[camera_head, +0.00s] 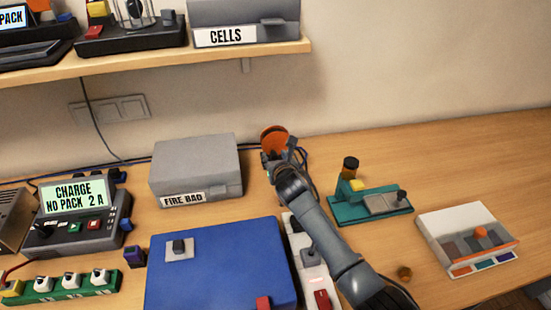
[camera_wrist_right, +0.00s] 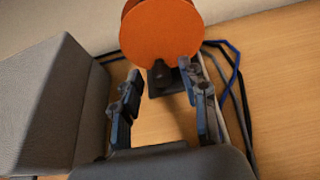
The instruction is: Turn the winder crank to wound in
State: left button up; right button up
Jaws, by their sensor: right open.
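The winder is an orange disc (camera_head: 273,138) on a dark stand at the back of the bench, near the wall. In the right wrist view the orange disc (camera_wrist_right: 161,35) fills the top middle. A dark knob (camera_wrist_right: 160,73), which looks like the crank handle, shows at its lower edge. My right gripper (camera_head: 284,160) is just in front of the winder and partly covers it in the head view. In the wrist view its two fingers (camera_wrist_right: 164,92) are open, with bare bench between them and the knob beyond the tips. They appear apart from the knob. My left gripper is not in view.
A grey FIRE BAG box, labelled unclearly (camera_head: 196,168), stands close left of the gripper. Blue and black cables (camera_wrist_right: 236,85) run to its right. Bench at back right is clear.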

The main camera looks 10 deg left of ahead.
grip_shut()
dwell(0.3)
jog(key=shift+r+m+p, duration=0.25)
jog(key=shift+m+p, duration=0.15)
jog(key=shift+p, duration=0.6)
jog(key=shift+m+g+y+p, duration=0.3)
jog(key=shift+m+y+p, duration=0.2)
jog(key=shift+a+m+y+p, duration=0.2)
jog(key=shift+m+y+p, duration=0.15)
jog(key=shift+m+y, duration=0.25)
jog(key=shift+s+a+r+m+g+y, duration=0.15)
jog(key=shift+m+g+y, duration=0.2)
jog(key=shift+m, duration=0.55)
